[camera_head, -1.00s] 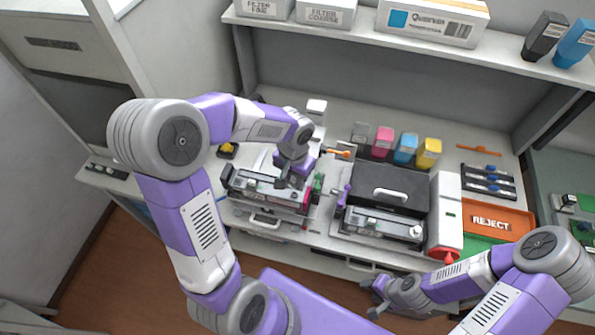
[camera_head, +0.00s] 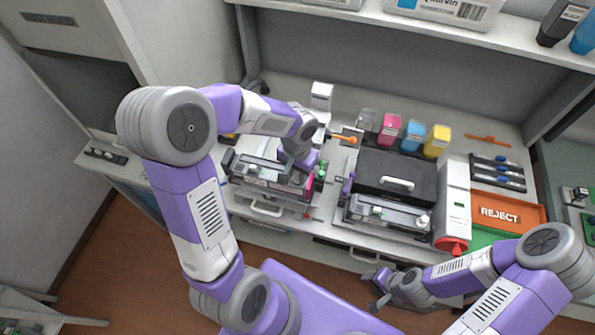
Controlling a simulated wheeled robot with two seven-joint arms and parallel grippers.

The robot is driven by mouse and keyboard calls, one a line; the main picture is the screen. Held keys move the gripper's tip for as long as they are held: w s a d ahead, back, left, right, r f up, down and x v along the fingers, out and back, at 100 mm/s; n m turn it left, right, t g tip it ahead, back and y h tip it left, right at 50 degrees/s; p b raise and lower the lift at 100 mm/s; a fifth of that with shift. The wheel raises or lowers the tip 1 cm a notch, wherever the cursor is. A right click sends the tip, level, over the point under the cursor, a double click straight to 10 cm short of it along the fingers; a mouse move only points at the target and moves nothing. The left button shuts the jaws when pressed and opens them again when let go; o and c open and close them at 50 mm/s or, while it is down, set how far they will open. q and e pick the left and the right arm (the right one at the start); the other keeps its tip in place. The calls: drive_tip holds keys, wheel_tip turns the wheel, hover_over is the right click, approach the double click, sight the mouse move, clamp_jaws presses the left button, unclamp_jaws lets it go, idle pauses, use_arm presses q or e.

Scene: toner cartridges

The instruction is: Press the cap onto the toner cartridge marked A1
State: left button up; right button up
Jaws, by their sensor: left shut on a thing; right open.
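A long dark toner cartridge (camera_head: 268,178) with a magenta right end lies in a cradle at the left of the bench. A second dark cartridge (camera_head: 385,215) lies in a cradle in front of the black case. No A1 mark is legible on either. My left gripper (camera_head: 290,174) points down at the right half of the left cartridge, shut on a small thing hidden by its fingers. I cannot make out whether this is the cap, or whether it touches the cartridge. My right gripper (camera_head: 372,289) is open and empty in front of the bench.
A black case (camera_head: 385,170) with a handle stands behind the right cartridge. A white-and-red device (camera_head: 453,220) and an orange REJECT tray (camera_head: 510,216) stand to its right. Several colour bottles, including a yellow one (camera_head: 437,141), line the back. A shelf (camera_head: 400,30) overhangs the rear.

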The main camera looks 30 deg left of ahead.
use_arm(q)
drive_tip(key=shift+f+b, duration=0.75)
idle(0.8)
drive_tip(key=o, duration=1.3)
drive_tip(key=shift+r+p, duration=2.75)
drive_tip(key=shift+r, duration=0.8)
drive_tip(key=shift+c, duration=0.2)
